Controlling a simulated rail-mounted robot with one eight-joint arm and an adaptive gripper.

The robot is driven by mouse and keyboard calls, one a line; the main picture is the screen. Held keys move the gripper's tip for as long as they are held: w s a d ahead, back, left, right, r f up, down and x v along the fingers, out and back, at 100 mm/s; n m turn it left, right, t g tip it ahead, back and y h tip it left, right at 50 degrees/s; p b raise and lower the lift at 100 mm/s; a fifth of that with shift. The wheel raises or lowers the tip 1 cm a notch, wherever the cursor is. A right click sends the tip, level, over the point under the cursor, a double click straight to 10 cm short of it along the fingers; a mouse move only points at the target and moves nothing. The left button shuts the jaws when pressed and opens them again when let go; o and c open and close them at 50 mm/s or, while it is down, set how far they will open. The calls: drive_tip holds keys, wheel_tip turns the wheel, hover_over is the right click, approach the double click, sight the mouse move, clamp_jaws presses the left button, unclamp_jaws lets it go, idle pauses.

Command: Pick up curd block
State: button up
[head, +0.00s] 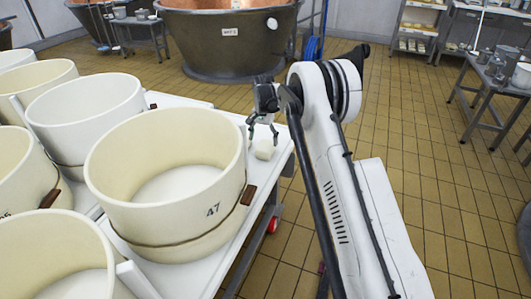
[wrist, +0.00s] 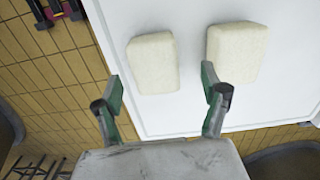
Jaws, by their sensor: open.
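Two pale cream curd blocks lie side by side on a white tabletop in the wrist view: a left curd block (wrist: 152,62) and a right curd block (wrist: 234,53), with a narrow gap between them. My gripper (wrist: 162,82) is open and empty, its fingers spread toward the blocks. The left block appears between the fingertips in that view, and the right finger points at the gap between the blocks. In the head view my gripper (head: 263,137) hangs over a curd block (head: 264,150) near the table's right edge. The second block is not clearly visible there.
A large cream mould marked 47 (head: 165,215) stands on the white table (head: 258,190) just left of my gripper. Several similar moulds fill the left side. A copper vat (head: 230,45) stands behind. Tiled floor (head: 430,150) lies open to the right.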

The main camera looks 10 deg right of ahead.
sight(266, 145)
drive_tip(key=shift+s+d+f+b, duration=0.15)
drive_tip(key=shift+f+b, duration=0.2)
drive_tip(key=shift+f, duration=0.6)
drive_tip(key=shift+w+d+f+b, duration=0.15)
drive_tip(key=shift+f+b, duration=0.2)
drive_tip(key=shift+f, duration=0.65)
drive_tip(key=shift+s+d+f+b, duration=0.15)
drive_tip(key=shift+f+b, duration=0.2)
drive_tip(key=shift+f, duration=0.6)
drive_tip(key=shift+c, duration=0.5)
drive_tip(key=c, duration=1.5)
